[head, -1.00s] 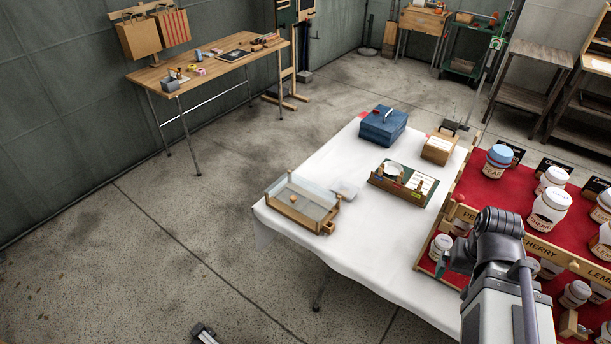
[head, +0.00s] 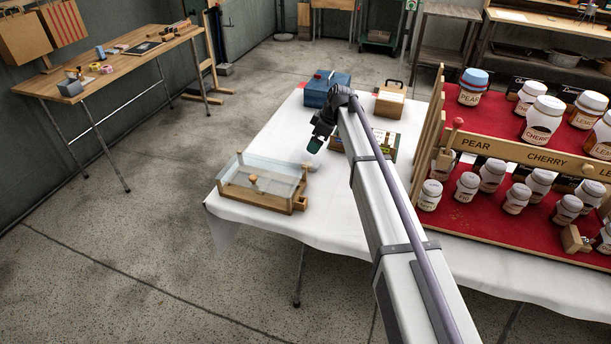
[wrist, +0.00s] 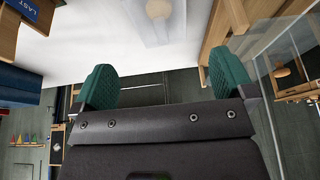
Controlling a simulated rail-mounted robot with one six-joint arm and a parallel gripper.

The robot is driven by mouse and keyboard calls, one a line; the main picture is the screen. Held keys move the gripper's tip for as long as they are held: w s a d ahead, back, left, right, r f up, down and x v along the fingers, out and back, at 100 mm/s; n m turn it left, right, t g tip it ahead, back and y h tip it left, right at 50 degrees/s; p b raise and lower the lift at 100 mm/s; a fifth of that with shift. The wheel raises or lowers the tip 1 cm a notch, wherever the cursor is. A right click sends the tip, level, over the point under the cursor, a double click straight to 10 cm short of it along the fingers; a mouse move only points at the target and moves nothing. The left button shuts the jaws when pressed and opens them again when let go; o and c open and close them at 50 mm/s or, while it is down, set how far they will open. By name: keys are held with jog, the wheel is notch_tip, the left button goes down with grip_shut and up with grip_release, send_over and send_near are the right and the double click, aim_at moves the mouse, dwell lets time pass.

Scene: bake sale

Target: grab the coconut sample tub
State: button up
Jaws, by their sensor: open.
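My gripper (head: 315,145) is over the white-clothed table, between the blue box and the glass-walled wooden case. In the wrist view its two green finger pads (wrist: 165,84) are wide apart, with nothing between them. A small clear tub (wrist: 180,33) lies on the cloth at the top of the wrist view, beyond the fingertips and apart from them. A pale round shape shows on or in it. In the head view a pale bit of the tub (head: 312,166) shows just below the gripper, partly hidden by it. I cannot read a coconut label on it.
The glass-walled wooden case (head: 262,184) stands left of the gripper. The blue box (head: 326,84) and a wooden box (head: 390,103) stand behind. A tiered red stand (head: 470,205) of labelled jars is on the right. Cloth in front of the case is clear.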

aim_at(308, 154)
jog(key=shift+w+a+r, duration=0.1)
jog(key=shift+w+a, duration=0.05)
jog(key=b+x, duration=0.5)
jog(key=shift+f, duration=0.3)
jog(key=shift+a+f, duration=0.1)
jog(key=shift+f, duration=0.1)
jog(key=shift+r, duration=0.1)
jog(key=b+x, duration=0.5)
jog(key=shift+a, duration=0.1)
jog(key=shift+r, duration=0.1)
jog(key=shift+c, duration=0.3)
jog(key=c, duration=0.9)
jog(key=shift+o, duration=0.2)
notch_tip(308, 154, up, 10)
jog(key=p, duration=1)
jog(key=shift+r+p, duration=0.2)
jog(key=shift+p, duration=0.2)
